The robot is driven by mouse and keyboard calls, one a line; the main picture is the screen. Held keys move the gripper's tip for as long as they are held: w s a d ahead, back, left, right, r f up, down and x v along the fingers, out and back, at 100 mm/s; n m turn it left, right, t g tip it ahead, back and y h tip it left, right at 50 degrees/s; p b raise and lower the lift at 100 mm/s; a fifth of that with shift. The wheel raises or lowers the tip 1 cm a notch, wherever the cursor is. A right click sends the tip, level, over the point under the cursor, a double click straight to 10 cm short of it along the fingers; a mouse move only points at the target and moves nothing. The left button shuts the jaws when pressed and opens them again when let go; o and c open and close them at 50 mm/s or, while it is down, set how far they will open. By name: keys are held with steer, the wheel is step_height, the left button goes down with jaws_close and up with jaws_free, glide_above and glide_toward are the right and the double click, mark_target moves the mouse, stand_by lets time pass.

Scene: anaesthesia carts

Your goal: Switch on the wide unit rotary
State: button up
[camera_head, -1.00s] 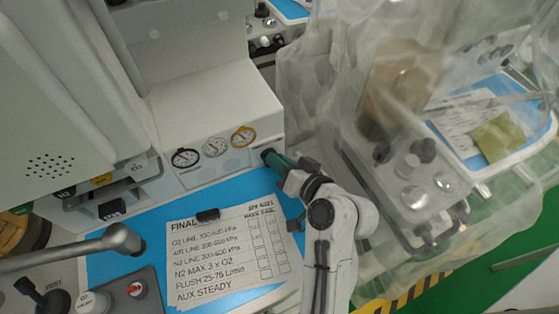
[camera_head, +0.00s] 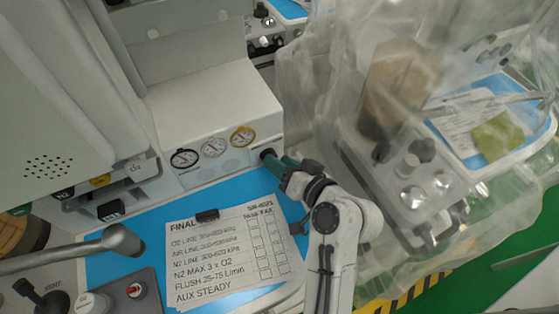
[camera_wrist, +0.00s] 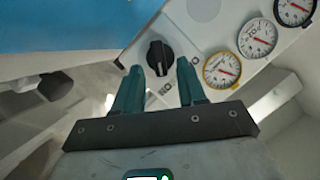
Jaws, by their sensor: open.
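The wide unit (camera_head: 215,105) is a white cart body with three round gauges on its front face. In the wrist view a black rotary knob (camera_wrist: 160,56) sits on that face beside the yellow-rimmed gauge (camera_wrist: 222,68). My gripper (camera_wrist: 156,72) is open, with its two teal fingers on either side of the knob's lower part in the picture. I cannot tell whether the fingertips touch the knob. In the head view my gripper (camera_head: 276,160) reaches the right end of the gauge panel, and the knob is mostly hidden by it.
A grey lever (camera_head: 75,247) and small knobs are at the lower left. A cart under clear plastic sheeting (camera_head: 400,165) stands close on the right.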

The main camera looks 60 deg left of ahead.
steer(key=b+v, duration=0.1)
steer(key=v, duration=0.9)
steer(key=shift+a, duration=0.1)
steer(key=w+d+f+m+t+h, duration=0.15)
steer(key=d+f, duration=0.25)
steer(key=d, duration=0.5)
steer(key=d+f+m+t+h, duration=0.25)
steer(key=d+f, duration=0.25)
steer(key=d, duration=0.3)
steer(key=w+d+f+m+t+h, duration=0.1)
steer(key=d+f+m+h, duration=0.2)
steer(key=d, duration=0.6)
steer(key=s+d+f+m+h, duration=0.1)
steer(key=s+d+m+h, duration=0.1)
steer(key=s+d, duration=0.3)
steer(key=s+d+f+m+g+h, duration=0.1)
steer(key=s+d+f+h, duration=0.1)
steer(key=d, duration=0.9)
steer(key=s+d+f+m+h, duration=0.1)
steer(key=s+d+m+h, duration=0.1)
steer(key=s+d, duration=0.5)
steer(key=shift+s+d+f+m+g+h, duration=0.15)
steer(key=shift+s+d+m+g+h, duration=0.2)
steer(key=shift+d+h, duration=0.3)
steer(key=shift+o, duration=0.4)
steer(key=shift+a, duration=0.1)
